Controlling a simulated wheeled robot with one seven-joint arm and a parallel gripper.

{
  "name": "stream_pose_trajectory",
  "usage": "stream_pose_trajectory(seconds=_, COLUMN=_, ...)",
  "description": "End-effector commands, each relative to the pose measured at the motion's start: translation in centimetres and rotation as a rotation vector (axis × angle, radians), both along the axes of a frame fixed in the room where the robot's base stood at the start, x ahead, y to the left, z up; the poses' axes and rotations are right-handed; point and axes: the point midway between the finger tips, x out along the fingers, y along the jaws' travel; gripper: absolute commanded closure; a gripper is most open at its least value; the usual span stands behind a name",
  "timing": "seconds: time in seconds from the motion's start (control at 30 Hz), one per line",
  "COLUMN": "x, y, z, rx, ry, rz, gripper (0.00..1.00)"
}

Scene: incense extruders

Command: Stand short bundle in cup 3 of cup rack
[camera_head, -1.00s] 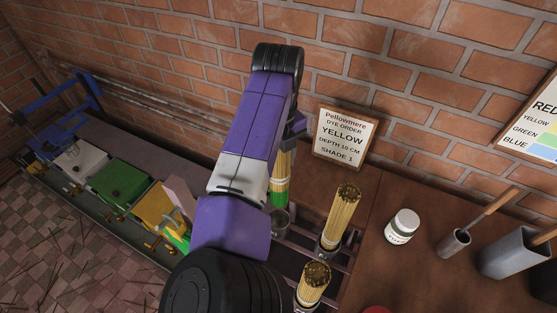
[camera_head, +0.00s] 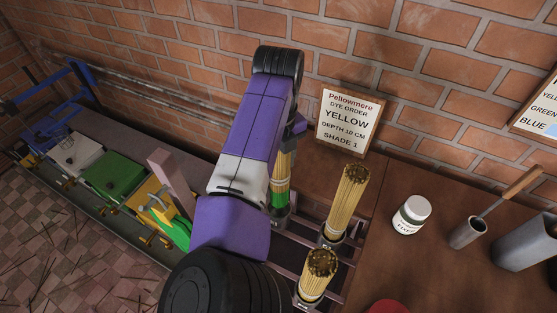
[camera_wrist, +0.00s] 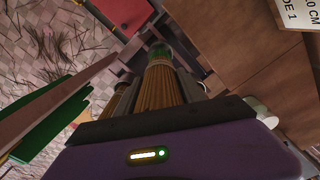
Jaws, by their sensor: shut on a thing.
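My gripper (camera_head: 291,128) is shut on a tan stick bundle with a green lower end (camera_head: 281,172), held close to upright. The bundle also shows in the wrist view (camera_wrist: 159,88), its green end pointing away from my palm. Its lower end is at a grey cup (camera_head: 279,216) in the back of the cup rack (camera_head: 342,272), seemingly inside the mouth; the depth is unclear. Two other bundles stand in the rack, one behind (camera_head: 347,203) and one in front (camera_head: 318,276). My arm hides the rack's left part. No cup numbers are readable.
A sign reading yellow (camera_head: 346,121) leans at the wall. A white jar (camera_head: 411,215), a grey holder with a wooden-handled tool (camera_head: 467,233) and a grey bin (camera_head: 525,243) stand right. Coloured machines (camera_head: 115,175) line the left.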

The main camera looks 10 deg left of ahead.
Motion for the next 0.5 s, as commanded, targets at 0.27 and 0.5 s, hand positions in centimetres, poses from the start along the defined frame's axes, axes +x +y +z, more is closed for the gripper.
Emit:
stream_pose_trajectory(seconds=0.27, x=0.0, y=0.0, z=-2.6, rx=0.001, ry=-0.001, rz=0.0, gripper=1.0)
stream_pose_trajectory(seconds=0.5, x=0.0, y=0.0, z=-4.4, rx=0.0, ry=0.0, rz=0.001, gripper=1.0)
